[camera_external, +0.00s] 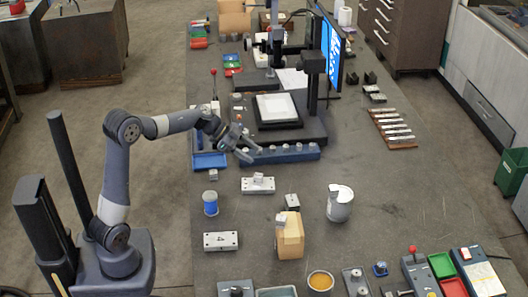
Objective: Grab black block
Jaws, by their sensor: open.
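My gripper (250,153) is above the left part of the table, just left of a blue strip with several round knobs (288,154). Its fingers are apart and nothing shows between them. Two more small black blocks (352,78) (370,77) stand far back, right of the monitor. I cannot tell which is the black block of the task.
Light metal plates (221,241) (258,187), a blue jar (210,204) and a metal can (340,206) stand on the grey table (400,190). A blue tray (209,161) lies left of my gripper. A black stand with a monitor (332,55) rises behind. The table's right middle is clear.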

